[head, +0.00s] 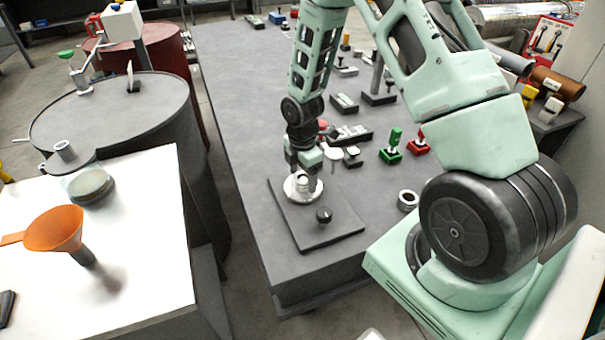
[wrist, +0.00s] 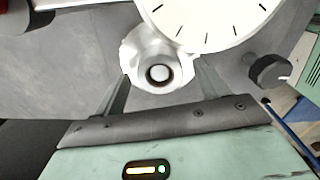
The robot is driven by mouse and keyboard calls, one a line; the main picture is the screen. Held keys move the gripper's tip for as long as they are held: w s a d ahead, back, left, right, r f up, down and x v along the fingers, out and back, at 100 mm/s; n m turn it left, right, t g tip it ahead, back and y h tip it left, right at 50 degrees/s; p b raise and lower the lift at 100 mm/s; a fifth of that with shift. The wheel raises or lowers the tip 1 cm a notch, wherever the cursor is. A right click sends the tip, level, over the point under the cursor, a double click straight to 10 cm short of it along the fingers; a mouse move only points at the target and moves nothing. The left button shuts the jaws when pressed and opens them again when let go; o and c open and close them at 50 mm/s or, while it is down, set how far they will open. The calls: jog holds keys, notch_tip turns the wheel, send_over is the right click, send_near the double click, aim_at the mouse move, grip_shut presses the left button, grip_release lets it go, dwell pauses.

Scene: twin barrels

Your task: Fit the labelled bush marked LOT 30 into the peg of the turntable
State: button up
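The turntable (head: 291,194) is a pale disc on a dark square plate, with a black knob (head: 323,214) at the plate's front. In the wrist view its white dial (wrist: 220,18) has black tick marks, and the knob (wrist: 270,71) is at right. A silver bush (wrist: 137,66) sits between the fingers of my gripper (wrist: 160,85), over the dial's edge. Its dark bore has a bright round centre; I cannot tell if that is the peg. No LOT 30 label is readable. My gripper (head: 303,168) points down at the turntable and looks shut on the bush.
A loose ring (head: 408,200) lies on the grey table to the right. Green (head: 391,148) and red (head: 418,143) blocks and several dark fixtures stand farther back. A barrel (head: 120,110) and a white bench (head: 130,240) with an orange funnel (head: 55,229) are left.

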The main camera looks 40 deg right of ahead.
notch_tip(320, 180, up, 17)
jog(key=shift+r, duration=0.2)
dwell(0.5)
dwell(0.4)
jog(key=s+a+r+m, duration=0.1)
jog(key=s+a, duration=0.1)
jog(key=a, duration=0.3)
jog(key=s+a+r+m, duration=0.1)
jog(key=s+a+r, duration=0.1)
jog(key=a, duration=0.3)
jog(key=s+a+r+m, duration=0.1)
jog(key=s+a+m, duration=0.2)
jog(key=s+a, duration=0.4)
jog(key=s+a+r+m, duration=0.1)
jog(key=s+a+m, duration=0.3)
jog(key=s, duration=0.9)
jog(key=a, duration=0.3)
jog(key=shift+s+r+y, duration=0.15)
jog(key=shift+r+y, duration=0.15)
jog(key=shift+r, duration=0.05)
jog(key=shift+a, duration=0.15)
